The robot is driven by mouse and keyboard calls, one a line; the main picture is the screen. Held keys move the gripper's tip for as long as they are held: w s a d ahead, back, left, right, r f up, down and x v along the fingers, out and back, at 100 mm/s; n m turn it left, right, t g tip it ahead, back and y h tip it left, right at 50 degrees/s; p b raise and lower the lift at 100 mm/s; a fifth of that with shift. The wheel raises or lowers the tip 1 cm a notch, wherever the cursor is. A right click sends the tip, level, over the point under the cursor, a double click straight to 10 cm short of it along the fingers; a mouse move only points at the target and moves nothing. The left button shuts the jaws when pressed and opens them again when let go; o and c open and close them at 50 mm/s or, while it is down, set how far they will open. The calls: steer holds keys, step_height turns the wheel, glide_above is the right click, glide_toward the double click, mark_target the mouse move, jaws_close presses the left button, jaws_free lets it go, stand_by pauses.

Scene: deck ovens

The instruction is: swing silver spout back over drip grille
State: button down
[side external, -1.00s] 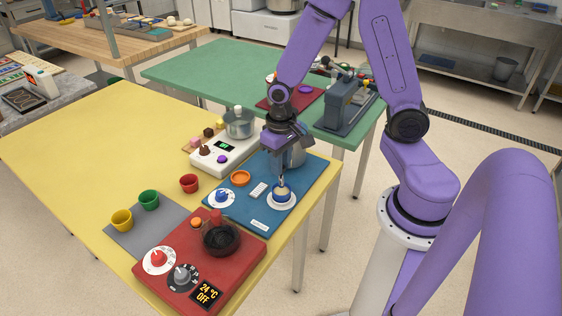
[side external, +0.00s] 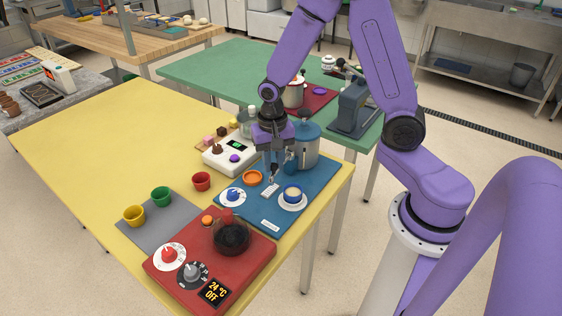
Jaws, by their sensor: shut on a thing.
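My gripper (side external: 272,176) is in front and to the left of the grey-blue urn (side external: 306,148) on the blue mat. Its fingers are shut on the silver spout, which is small and mostly hidden by them, so its exact outline is hard to tell. The fingertips are just above and behind the pale drip grille (side external: 268,191), seen from this side.
On the blue mat (side external: 315,187), an orange dish (side external: 252,178) and a white dial with a blue knob (side external: 233,196) lie left of the grille. A white scale (side external: 230,157) stands behind. A red hotplate unit (side external: 215,258) is at the front. The yellow table's left side is clear.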

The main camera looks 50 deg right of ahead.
steer(key=shift+w+m, duration=0.75)
steer(key=shift+m, duration=0.05)
steer(key=c, duration=0.9)
jaws_free()
steer(key=shift+c, duration=0.2)
steer(key=shift+r, duration=0.1)
step_height(320, 180, up, 17)
steer(key=shift+r, duration=0.15)
